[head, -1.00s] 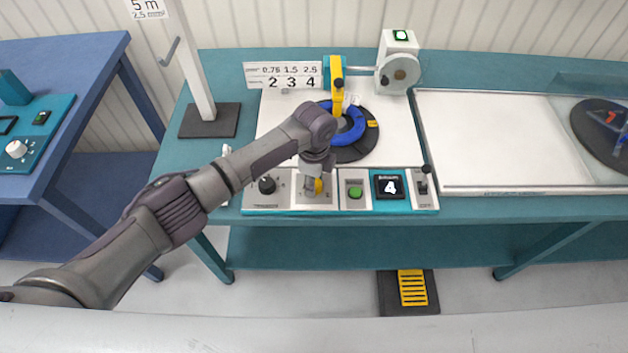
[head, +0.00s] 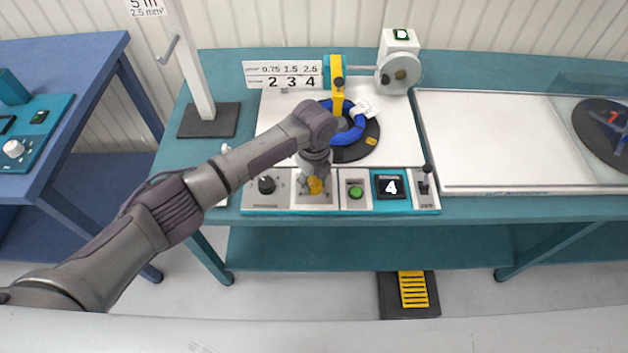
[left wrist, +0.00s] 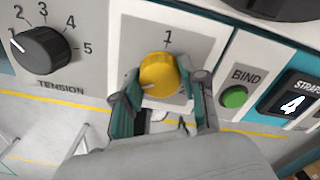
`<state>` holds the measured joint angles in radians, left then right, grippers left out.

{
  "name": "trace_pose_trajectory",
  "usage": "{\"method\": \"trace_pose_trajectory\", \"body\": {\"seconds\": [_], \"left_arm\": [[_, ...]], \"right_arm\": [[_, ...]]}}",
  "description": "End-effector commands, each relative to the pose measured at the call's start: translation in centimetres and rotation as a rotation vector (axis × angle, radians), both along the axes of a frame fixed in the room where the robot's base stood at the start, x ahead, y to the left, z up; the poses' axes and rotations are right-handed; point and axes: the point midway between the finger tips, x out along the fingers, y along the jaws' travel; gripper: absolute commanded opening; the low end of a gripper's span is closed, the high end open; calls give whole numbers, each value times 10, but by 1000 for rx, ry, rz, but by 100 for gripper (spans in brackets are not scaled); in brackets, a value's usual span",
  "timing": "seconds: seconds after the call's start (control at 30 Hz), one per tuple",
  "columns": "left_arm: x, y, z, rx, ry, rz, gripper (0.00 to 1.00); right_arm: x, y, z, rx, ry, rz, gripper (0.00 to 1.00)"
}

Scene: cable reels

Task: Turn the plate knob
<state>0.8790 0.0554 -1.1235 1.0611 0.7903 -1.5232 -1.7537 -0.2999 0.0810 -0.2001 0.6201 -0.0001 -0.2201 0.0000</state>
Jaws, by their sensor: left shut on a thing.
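The yellow plate knob (left wrist: 160,76) sits on a light panel below a "1" mark, between my left gripper's two fingers. A pale line shows at its lower left. My left gripper (head: 315,186) is shut on the knob, pointing down at the console; its fingers also show in the left wrist view (left wrist: 165,92). In the head view the gripper partly covers the yellow knob. Behind it the round black plate (head: 352,153) carries a blue cable coil (head: 353,133) with a white tag (head: 363,107). My right gripper is not in view.
The black tension knob (left wrist: 45,47) is left of the yellow one. The green bind button (left wrist: 234,97) and a display reading 4 (left wrist: 292,104) are to the right. A yellow arm (head: 337,92) reaches over the coil. A black lever (head: 424,182) stands at the console's right end.

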Motion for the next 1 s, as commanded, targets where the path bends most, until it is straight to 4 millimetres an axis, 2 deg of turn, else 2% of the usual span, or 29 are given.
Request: {"method": "trace_pose_trajectory", "body": {"seconds": [0.5,0.53,0.63,0.67,1.0], "left_arm": [[2,-1,2,-3,-5,-20,7],[2,-1,2,-3,-5,-20,47],[1,-1,2,-2,-5,-19,64],[1,-1,2,-2,-3,-19,67],[1,0,3,-1,-2,-17,67]], "right_arm": [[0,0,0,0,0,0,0],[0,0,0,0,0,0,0],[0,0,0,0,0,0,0],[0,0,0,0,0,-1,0],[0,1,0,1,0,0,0]]}}
